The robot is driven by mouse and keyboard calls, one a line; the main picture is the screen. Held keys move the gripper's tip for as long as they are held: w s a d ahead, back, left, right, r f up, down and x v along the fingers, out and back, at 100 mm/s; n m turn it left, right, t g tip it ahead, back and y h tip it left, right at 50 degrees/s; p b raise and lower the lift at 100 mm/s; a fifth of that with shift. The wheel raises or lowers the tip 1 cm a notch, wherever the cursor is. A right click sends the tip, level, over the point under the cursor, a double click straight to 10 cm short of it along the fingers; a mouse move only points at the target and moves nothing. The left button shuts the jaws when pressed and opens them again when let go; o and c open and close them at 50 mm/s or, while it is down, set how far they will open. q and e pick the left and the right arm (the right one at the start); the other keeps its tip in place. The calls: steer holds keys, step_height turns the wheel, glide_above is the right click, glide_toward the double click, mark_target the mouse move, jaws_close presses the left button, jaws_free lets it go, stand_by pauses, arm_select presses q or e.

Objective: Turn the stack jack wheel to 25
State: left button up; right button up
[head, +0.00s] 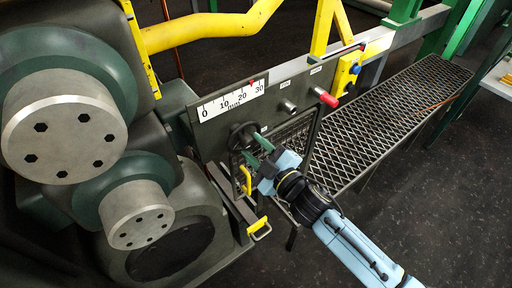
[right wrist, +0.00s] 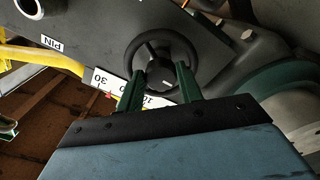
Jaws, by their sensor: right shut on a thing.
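The stack jack wheel is a small black handwheel (head: 240,133) on the grey panel, below the white scale (head: 232,98) marked 0 to 30 mm. The scale's red pointer (head: 251,84) stands between 20 and 30, close to midway. In the right wrist view the wheel (right wrist: 139,56) shows its round rim and hub, and part of the scale (right wrist: 106,80) shows upside down. My right gripper (head: 257,149) has its green fingers on the wheel; in the right wrist view they reach over its near rim (right wrist: 158,75). My left gripper is not in view.
Large bolted rollers (head: 62,122) stand at left. A yellow handle (head: 260,230) sticks out below. A mesh walkway (head: 400,115) lies right.

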stand_by(0.4)
steer(key=o, duration=1)
steer(key=shift+s+d, duration=0.1)
steer(key=v, duration=1.3)
steer(key=shift+b, duration=0.4)
